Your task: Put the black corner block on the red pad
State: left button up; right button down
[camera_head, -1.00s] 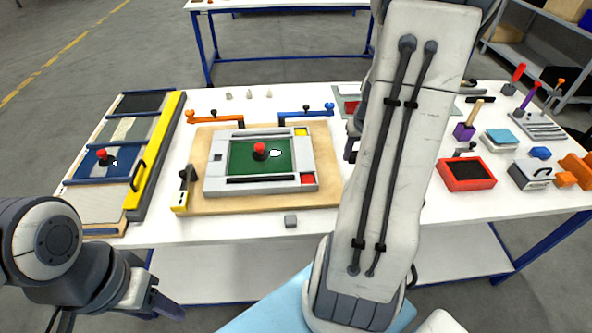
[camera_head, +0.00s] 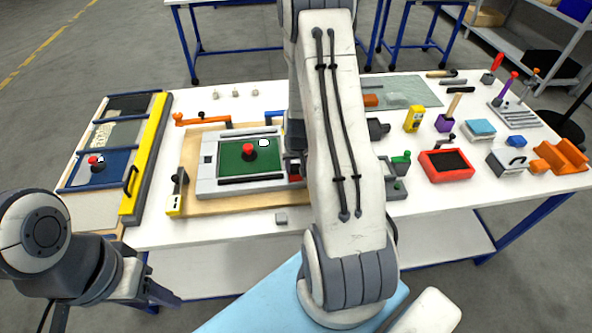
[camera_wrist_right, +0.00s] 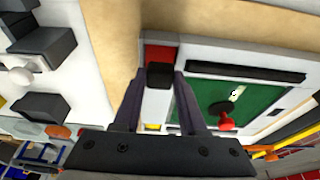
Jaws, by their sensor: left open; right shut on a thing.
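The black corner block (camera_wrist_right: 160,75) is between the fingertips of my right gripper (camera_wrist_right: 158,84) in the right wrist view. It is over the near edge of the red pad (camera_wrist_right: 160,51) and covers part of it; I cannot tell whether they touch. In the head view, the red pad (camera_head: 295,179) shows as a sliver at the near right corner of the grey frame (camera_head: 240,189), mostly hidden by my right gripper and arm. My left gripper (camera_head: 162,296) is open and empty, low in front of the table.
The frame holds a green panel (camera_head: 232,165) with a red knob (camera_head: 248,152). A yellow-edged board (camera_head: 152,150) is at the left. A red tray (camera_head: 446,163) is among several objects at the right.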

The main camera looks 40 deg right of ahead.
jog(key=shift+f, duration=0.6)
